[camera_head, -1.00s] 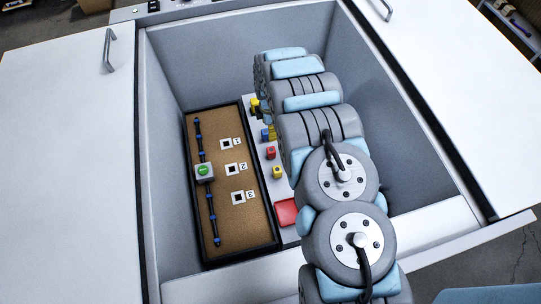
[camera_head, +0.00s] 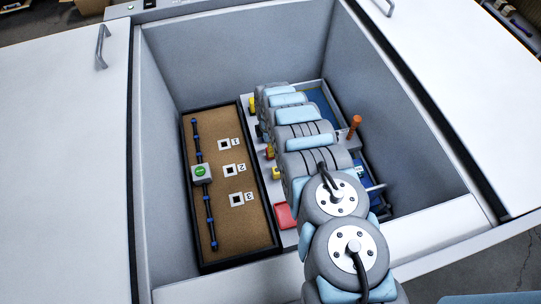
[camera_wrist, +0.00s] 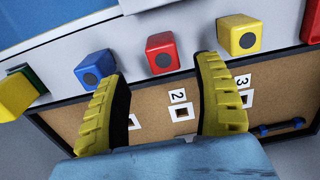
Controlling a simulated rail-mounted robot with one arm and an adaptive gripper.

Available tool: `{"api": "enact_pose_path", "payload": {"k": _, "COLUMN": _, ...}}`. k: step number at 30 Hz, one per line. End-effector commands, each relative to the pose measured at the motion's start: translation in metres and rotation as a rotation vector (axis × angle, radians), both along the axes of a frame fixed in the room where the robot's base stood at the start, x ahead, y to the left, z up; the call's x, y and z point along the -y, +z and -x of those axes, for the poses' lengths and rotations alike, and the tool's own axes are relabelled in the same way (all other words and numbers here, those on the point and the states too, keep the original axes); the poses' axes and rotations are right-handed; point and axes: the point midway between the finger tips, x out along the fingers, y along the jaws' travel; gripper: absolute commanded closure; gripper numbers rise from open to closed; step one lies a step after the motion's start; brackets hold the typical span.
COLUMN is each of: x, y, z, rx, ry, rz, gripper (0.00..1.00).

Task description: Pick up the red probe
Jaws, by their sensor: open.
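The red probe (camera_wrist: 162,53) is a small red block with a dark round face, near the middle of the wrist view. My gripper (camera_wrist: 162,70) is open. Its yellow ribbed fingers lie to either side of the red probe's line, with the probe just beyond the gap between the tips. I cannot tell how far below it is. In the head view my arm hides the gripper and most of the probe row.
A blue probe (camera_wrist: 95,68) and a yellow probe (camera_wrist: 240,35) flank the red one closely. A cork board (camera_head: 222,225) with numbered square markers lies alongside. A red tray (camera_head: 285,216) and an orange-handled tool (camera_head: 354,126) are near my arm. Bay walls surround everything.

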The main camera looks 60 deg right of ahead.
Motion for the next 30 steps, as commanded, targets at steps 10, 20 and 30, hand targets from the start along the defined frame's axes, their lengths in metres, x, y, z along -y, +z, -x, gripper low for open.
{"api": "enact_pose_path", "payload": {"k": 10, "x": -0.002, "y": -0.033, "z": 0.006, "rx": 0.001, "ry": -0.001, "rz": -0.001, "gripper": 0.33}}
{"api": "enact_pose_path", "payload": {"k": 20, "x": -0.001, "y": -0.053, "z": 0.006, "rx": 0.003, "ry": -0.001, "rz": 0.002, "gripper": 0.33}}
{"api": "enact_pose_path", "payload": {"k": 30, "x": -0.002, "y": -0.052, "z": 0.006, "rx": 0.002, "ry": -0.001, "rz": 0.001, "gripper": 0.79}}
